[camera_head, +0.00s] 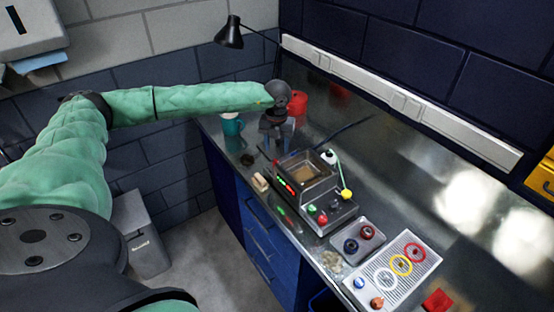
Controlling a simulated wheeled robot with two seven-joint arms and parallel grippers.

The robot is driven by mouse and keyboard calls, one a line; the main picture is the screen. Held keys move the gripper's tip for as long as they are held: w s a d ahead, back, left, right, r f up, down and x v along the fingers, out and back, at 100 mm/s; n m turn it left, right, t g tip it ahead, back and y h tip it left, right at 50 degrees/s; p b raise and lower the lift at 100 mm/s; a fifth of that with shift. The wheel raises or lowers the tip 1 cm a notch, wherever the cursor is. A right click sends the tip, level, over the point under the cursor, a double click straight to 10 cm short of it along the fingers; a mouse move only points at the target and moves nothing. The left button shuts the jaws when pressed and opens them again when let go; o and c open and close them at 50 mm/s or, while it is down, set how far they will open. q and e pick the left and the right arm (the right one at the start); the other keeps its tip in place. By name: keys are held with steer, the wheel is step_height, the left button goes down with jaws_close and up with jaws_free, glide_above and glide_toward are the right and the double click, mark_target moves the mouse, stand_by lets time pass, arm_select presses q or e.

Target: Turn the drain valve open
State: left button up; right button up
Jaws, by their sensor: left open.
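A dark metal bath unit (312,190) with a red lit display stands on the bench, with a rectangular open basin on top. Small red and green knobs sit low on its front right. My left gripper (276,150) points down over the bench behind the bath unit, open, apart from the unit. Its fingertips are small and dark here. My right gripper is not in view.
A teal mug (232,130) and a red container (298,102) stand near my left gripper. A black lamp (229,35) stands behind. The bench's right rear is clear.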

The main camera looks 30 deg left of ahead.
mark_target(276, 160)
arm_select(q)
steer(key=shift+s+f+p, duration=0.1)
steer(key=shift+f+p, duration=0.55)
steer(key=shift+f, duration=0.2)
step_height(276, 160, down, 4)
steer(key=shift+f+p, duration=0.2)
steer(key=shift+p, duration=0.95)
steer(key=shift+f, duration=0.5)
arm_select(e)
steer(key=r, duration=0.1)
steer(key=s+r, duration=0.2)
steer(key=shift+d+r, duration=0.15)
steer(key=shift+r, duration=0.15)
